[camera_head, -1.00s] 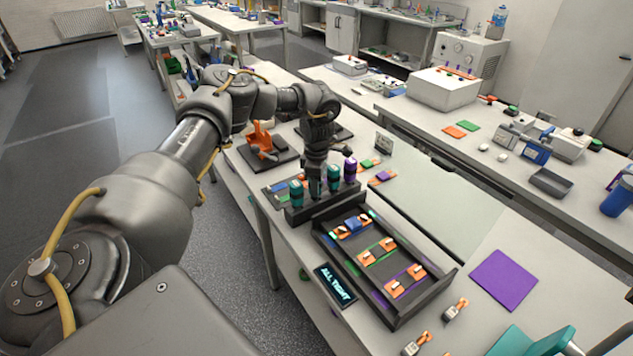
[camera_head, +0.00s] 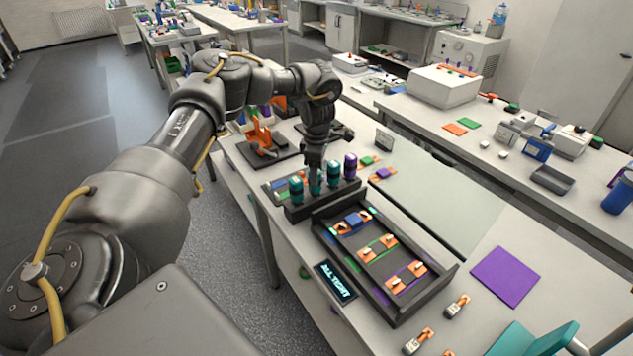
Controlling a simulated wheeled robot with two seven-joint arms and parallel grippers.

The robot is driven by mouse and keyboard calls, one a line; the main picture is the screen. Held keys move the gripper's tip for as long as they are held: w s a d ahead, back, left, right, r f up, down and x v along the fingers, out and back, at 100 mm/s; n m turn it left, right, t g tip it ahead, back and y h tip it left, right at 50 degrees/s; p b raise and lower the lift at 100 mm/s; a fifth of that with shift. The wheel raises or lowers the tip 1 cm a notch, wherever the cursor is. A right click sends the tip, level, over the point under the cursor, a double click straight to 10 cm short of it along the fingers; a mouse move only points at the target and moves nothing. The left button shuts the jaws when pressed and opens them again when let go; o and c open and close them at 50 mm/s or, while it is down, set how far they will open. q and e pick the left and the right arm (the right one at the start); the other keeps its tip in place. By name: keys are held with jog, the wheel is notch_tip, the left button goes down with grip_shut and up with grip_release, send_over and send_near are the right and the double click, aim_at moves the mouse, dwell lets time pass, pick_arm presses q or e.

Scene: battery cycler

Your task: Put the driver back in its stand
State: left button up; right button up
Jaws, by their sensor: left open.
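The dark stand (camera_head: 322,202) is on the near bench, behind the black tray. Several upright drivers stand in a row in it: a teal one (camera_head: 296,190) at the left end, a teal one (camera_head: 315,183) under my gripper, another teal one (camera_head: 333,174), and a purple one (camera_head: 350,166) at the right end. My left gripper (camera_head: 315,167) is open, pointing down at the top of the second driver. It partly hides that driver's top; I cannot tell if the fingers touch it. My right gripper is not in view.
The black tray (camera_head: 330,246) holds orange, blue and green parts in front of the stand. A small display (camera_head: 336,281) reads "ALL TIGHT". An orange fixture (camera_head: 262,140) stands behind left. A purple mat (camera_head: 505,277) and loose clips (camera_head: 457,305) lie to the right.

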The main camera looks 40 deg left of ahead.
pick_arm(q)
notch_tip(320, 180, up, 8)
jog(key=shift+d+f+b, duration=0.1)
jog(key=shift+b, duration=0.45)
jog(key=shift+r, duration=0.45)
jog(key=shift+s+f, duration=0.1)
jog(key=shift+f, duration=0.05)
